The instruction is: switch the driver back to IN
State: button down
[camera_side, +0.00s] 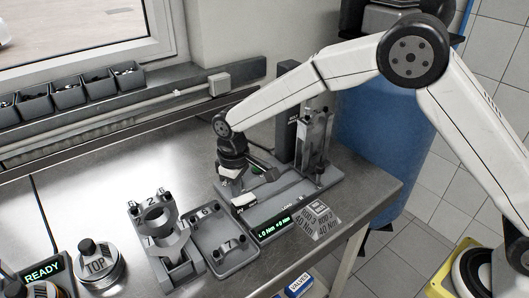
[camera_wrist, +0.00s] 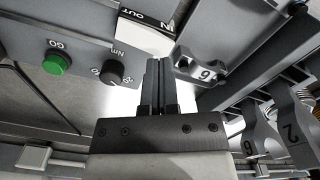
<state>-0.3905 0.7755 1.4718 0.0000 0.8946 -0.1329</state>
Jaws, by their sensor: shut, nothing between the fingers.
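The IN/OUT switch is a white rocker (camera_wrist: 138,36) at the top middle of the wrist view, with a dark strip lettered IN and OUT along its edge. In the side view a small pale block that looks like this switch (camera_side: 243,202) sits on the front of the grey driver station (camera_side: 283,207). My gripper (camera_wrist: 160,64) is shut and empty, its fingertips at the rocker's lower edge in the wrist view. I cannot tell whether they touch it or which way the rocker is tipped. In the side view my gripper (camera_side: 236,187) is low over the station, just behind the switch.
A green GO button (camera_wrist: 57,63) and a dark Nm knob (camera_wrist: 112,72) are beside the switch. The station's display (camera_side: 272,228) is lit green. A numbered tray (camera_side: 232,262), a numbered grey fixture (camera_side: 180,273) and a TOP piston (camera_side: 99,268) stand to the left. An upright stand (camera_side: 316,150) rises behind.

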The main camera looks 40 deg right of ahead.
aim_at(241, 200)
jog(key=shift+f, duration=1.3)
dwell(1.1)
jog(key=shift+r, duration=3.55)
jog(key=shift+s+d, duration=0.15)
jog(key=shift+d, duration=0.3)
jog(key=s+d+m+t, duration=0.2)
jog(key=s+d+m, duration=0.4)
jog(key=s+d, duration=1.3)
jog(key=shift+s+f+t, duration=0.3)
jog(key=shift+s+f, duration=0.15)
jog(key=shift+s, duration=0.25)
